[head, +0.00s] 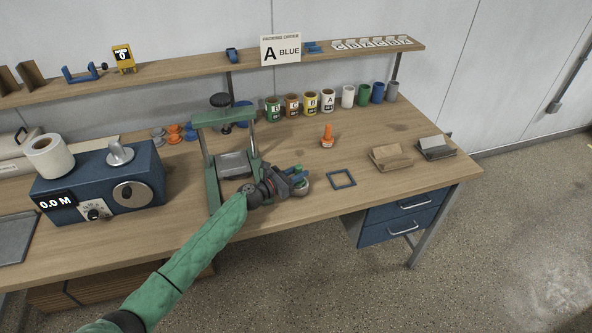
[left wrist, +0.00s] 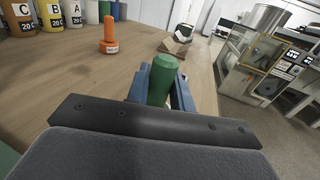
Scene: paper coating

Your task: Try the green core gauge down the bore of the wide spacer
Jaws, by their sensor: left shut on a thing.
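My left gripper (head: 298,177) is shut on the green core gauge, a green cylinder with a faceted top (left wrist: 165,76). In the left wrist view it stands up between the blue fingers (left wrist: 160,92). In the head view the gripper is low over the bench, right of the green press frame. A pale round thing (head: 302,188) shows just beneath the gripper, mostly hidden by it. I cannot tell whether it is the wide spacer, or whether the gauge touches it. My right gripper is not in view.
An orange gauge (head: 327,137) stands behind the gripper. A dark blue square frame (head: 341,179) lies to its right, near two block-shaped holders (head: 390,157). The green press frame (head: 212,165) is close on the left.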

